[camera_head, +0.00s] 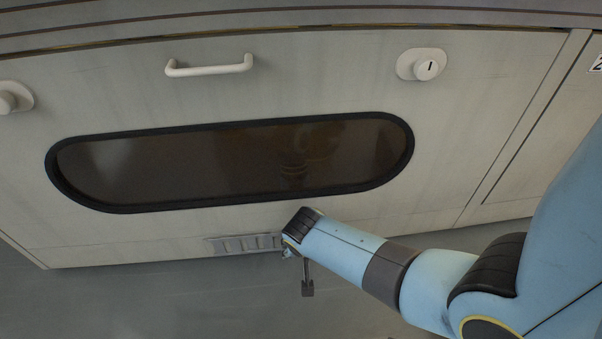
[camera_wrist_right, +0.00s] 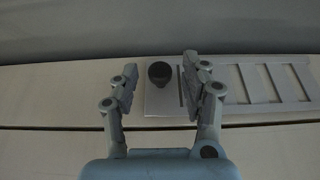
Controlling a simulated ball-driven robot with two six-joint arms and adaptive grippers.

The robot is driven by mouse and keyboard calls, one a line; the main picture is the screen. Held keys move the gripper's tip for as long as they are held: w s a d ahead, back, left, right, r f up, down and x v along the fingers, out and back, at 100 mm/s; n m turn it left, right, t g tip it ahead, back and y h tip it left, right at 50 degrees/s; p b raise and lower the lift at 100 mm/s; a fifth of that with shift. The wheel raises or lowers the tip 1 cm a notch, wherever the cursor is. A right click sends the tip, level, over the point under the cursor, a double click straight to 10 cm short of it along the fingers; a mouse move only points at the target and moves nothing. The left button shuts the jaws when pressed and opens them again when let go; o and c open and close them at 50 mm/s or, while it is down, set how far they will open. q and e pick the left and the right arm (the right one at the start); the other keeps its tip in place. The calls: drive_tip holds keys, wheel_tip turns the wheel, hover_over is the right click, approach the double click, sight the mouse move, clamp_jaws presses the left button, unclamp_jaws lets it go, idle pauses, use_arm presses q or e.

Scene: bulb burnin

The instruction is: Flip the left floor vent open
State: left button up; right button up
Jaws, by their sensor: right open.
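A pale slatted vent (camera_head: 245,243) sits low on the cabinet front, just above the floor. In the right wrist view the vent (camera_wrist_right: 290,83) has a row of slats and a plain end plate bearing a round dark knob (camera_wrist_right: 159,72). My right gripper (camera_wrist_right: 160,64) is open, with its fingers on either side of the knob in that view. I see no finger clearly touching it, and the depth between them is hard to tell. In the head view my right wrist covers the vent's right end and hides the knob. My left gripper is not in view.
Above the vent, the cabinet front has a dark oval window (camera_head: 230,165), a white bar handle (camera_head: 210,69) and white round knobs at right (camera_head: 426,69) and left (camera_head: 8,101). Grey floor (camera_head: 130,300) lies clear left of my right arm.

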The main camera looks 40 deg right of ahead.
clamp_jaws()
idle(0.3)
